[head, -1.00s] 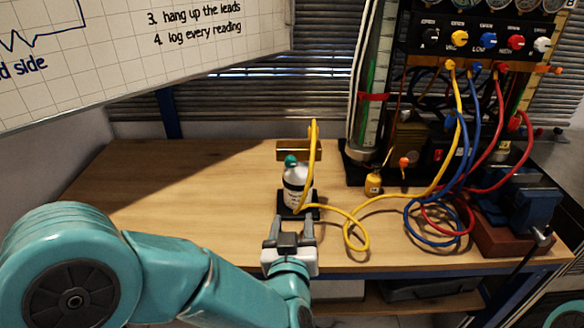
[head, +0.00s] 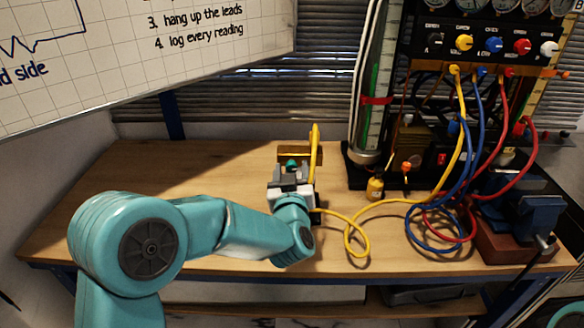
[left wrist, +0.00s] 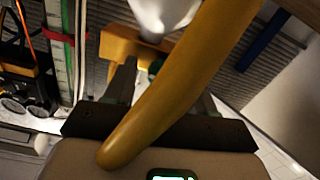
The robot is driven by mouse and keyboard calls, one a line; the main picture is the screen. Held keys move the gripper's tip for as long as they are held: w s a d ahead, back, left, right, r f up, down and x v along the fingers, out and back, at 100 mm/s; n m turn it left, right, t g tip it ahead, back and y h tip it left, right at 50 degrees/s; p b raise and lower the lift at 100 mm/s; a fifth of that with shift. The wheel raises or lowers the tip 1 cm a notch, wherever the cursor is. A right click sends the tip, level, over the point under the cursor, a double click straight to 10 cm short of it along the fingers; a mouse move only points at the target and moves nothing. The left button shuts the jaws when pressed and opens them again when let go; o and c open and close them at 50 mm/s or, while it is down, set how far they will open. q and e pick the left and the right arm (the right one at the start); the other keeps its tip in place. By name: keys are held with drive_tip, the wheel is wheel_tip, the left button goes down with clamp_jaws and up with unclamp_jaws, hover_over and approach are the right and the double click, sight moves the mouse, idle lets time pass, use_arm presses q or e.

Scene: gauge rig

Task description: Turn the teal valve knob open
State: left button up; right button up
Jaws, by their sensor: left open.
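The teal valve knob (head: 291,163) shows just above my left gripper (head: 291,169) in the head view. It sits on a white bottle, which my gripper now mostly hides in that view. In the left wrist view a white rounded shape, likely the bottle (left wrist: 162,12), is at the top, and a bit of teal, likely the knob (left wrist: 154,68), shows between the fingers. My left gripper is open; its fingers are at or beside the knob, but contact cannot be told. The yellow hose (head: 315,150) rises beside the gripper and crosses close before the wrist camera. My right gripper is not seen.
A brass block (head: 287,150) stands just behind the knob. The yellow lead loops over the bench to the right, near a small yellow weight (head: 375,188). A gauge panel (head: 480,40) and a blue vise (head: 530,215) stand right. The bench's left side (head: 130,190) is clear.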

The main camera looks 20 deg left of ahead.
use_arm(q)
drive_tip(key=shift+w+a+r, duration=0.1)
drive_tip(key=shift+w+a, duration=0.1)
drive_tip(key=shift+w, duration=0.05)
